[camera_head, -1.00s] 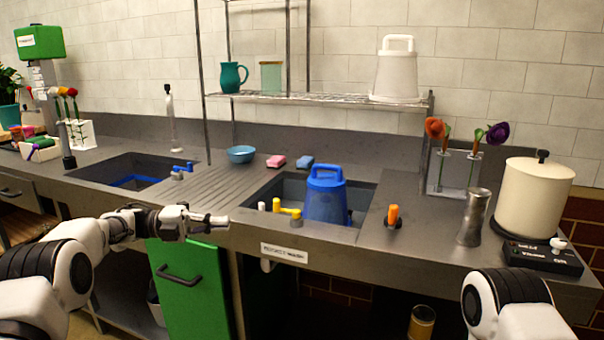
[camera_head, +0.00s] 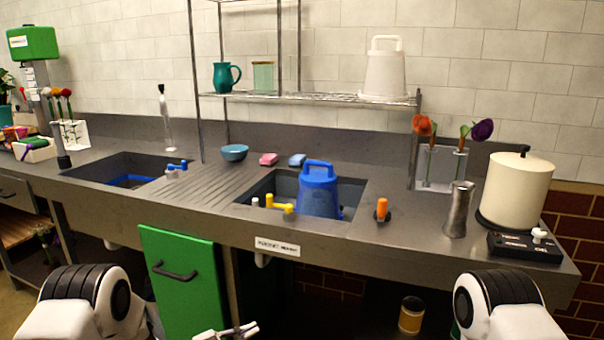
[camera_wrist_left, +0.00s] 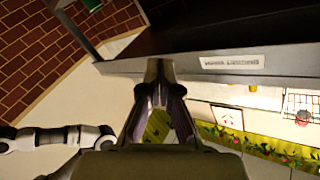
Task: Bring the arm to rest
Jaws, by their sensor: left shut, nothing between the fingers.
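My left gripper (camera_head: 238,332) is low at the bottom edge of the head view, in front of the counter and below its front edge. Only its front end shows there; the rest of the forearm is out of the picture. In the left wrist view its fingers (camera_wrist_left: 159,68) are together at the tips with nothing between them. My left upper arm (camera_head: 92,303) shows at the bottom left. My right upper arm (camera_head: 500,303) shows at the bottom right, and its gripper is not in the head view.
The steel counter (camera_head: 340,238) has two sinks; a blue bucket (camera_head: 318,192) stands in the right one. A green cabinet door (camera_head: 185,275) is below the counter, close to the left gripper. A yellow can (camera_head: 411,315) stands lower right. A pot (camera_head: 515,190) stands at the counter's right.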

